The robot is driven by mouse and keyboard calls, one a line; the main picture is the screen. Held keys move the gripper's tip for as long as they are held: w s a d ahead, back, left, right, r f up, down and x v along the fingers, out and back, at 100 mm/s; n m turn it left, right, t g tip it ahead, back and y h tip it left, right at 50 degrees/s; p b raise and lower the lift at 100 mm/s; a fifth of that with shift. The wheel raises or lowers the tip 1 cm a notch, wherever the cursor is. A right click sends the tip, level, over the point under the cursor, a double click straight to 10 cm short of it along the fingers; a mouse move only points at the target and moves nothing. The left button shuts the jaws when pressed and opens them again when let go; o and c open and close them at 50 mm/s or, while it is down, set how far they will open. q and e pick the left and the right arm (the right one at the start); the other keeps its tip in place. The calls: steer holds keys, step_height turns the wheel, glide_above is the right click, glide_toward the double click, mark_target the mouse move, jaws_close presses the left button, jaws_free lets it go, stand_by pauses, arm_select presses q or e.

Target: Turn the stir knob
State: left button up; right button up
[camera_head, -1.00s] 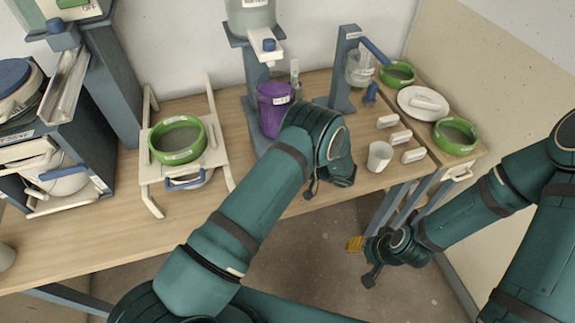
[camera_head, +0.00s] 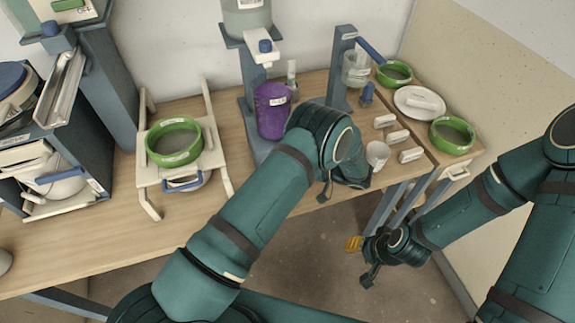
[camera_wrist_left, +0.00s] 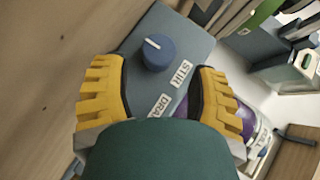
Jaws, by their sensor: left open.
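The stir knob (camera_wrist_left: 158,53) is a round blue knob with a white pointer line on a blue-grey base plate (camera_wrist_left: 190,35). Labels reading "STIR" and "DRA…" sit beside it in the left wrist view. My left gripper (camera_wrist_left: 157,72) is open, with its yellow fingers on either side of the knob's near side; I cannot tell whether they touch it. In the head view my left forearm and wrist hide the knob and this gripper. A purple bucket (camera_head: 272,112) stands on the mixer base, behind my left wrist. My right gripper (camera_head: 355,244) hangs low beyond the table's front edge.
A green-rimmed sieve (camera_head: 174,142) rests on a cream stand at left. At right are a white cup (camera_head: 377,154), several white blocks, a white plate (camera_head: 420,103) and green-rimmed bowls (camera_head: 452,135). The table front (camera_head: 100,255) is clear.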

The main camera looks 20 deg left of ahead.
arm_select(q)
steer(key=v, duration=0.6)
steer(key=shift+d+r, duration=0.1)
steer(key=shift+d, duration=0.1)
steer(key=shift+d, duration=0.1)
arm_select(e)
steer(key=shift+d, duration=0.1)
stand_by(0.3)
